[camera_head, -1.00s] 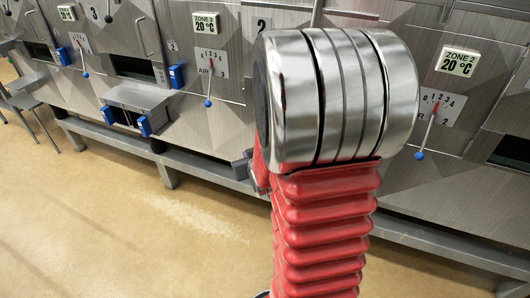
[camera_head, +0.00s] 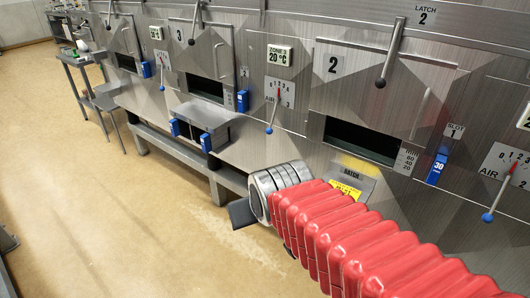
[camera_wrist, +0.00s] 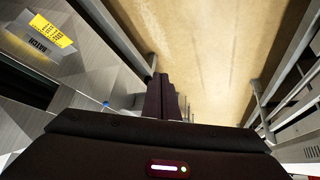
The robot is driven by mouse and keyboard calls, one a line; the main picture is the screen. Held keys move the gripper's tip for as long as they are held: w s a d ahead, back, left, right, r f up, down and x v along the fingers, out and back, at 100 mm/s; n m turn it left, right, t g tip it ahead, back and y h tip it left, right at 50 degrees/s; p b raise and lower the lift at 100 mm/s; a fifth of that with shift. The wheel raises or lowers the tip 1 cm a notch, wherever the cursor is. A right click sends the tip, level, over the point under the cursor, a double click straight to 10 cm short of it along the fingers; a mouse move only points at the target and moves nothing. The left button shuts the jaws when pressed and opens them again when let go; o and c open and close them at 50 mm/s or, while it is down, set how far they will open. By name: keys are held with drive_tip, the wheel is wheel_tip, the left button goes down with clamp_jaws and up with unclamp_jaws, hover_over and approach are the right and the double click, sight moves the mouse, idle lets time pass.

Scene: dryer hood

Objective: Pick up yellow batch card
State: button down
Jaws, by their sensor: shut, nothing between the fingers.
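The yellow batch card (camera_head: 345,190) sits in a metal holder marked BATCH (camera_head: 358,168) on the machine front below hatch 2. My red arm hides part of the card in the head view. In the wrist view the card (camera_wrist: 52,30) shows whole at the upper left, printed with dark text, in its holder (camera_wrist: 28,42). My gripper (camera_wrist: 160,84) is shut and empty in the wrist view, pointing along the floor with the card off to its left. In the head view only a dark part of it (camera_head: 241,213) shows beyond the wrist, left of the card.
The steel machine front has a dark opening (camera_head: 362,141), a blue tag (camera_head: 437,167) and air levers (camera_head: 272,115). A ledge with blue clips (camera_head: 204,122) juts out left of my wrist. A table (camera_head: 82,62) stands far left. The tan floor (camera_head: 90,190) is open.

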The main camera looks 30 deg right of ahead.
drive_tip(key=s+a+r+n+g+y, duration=0.1)
drive_tip(key=s+a+r, duration=0.1)
drive_tip(key=s+a, duration=0.3)
drive_tip(key=shift+s, duration=1.25)
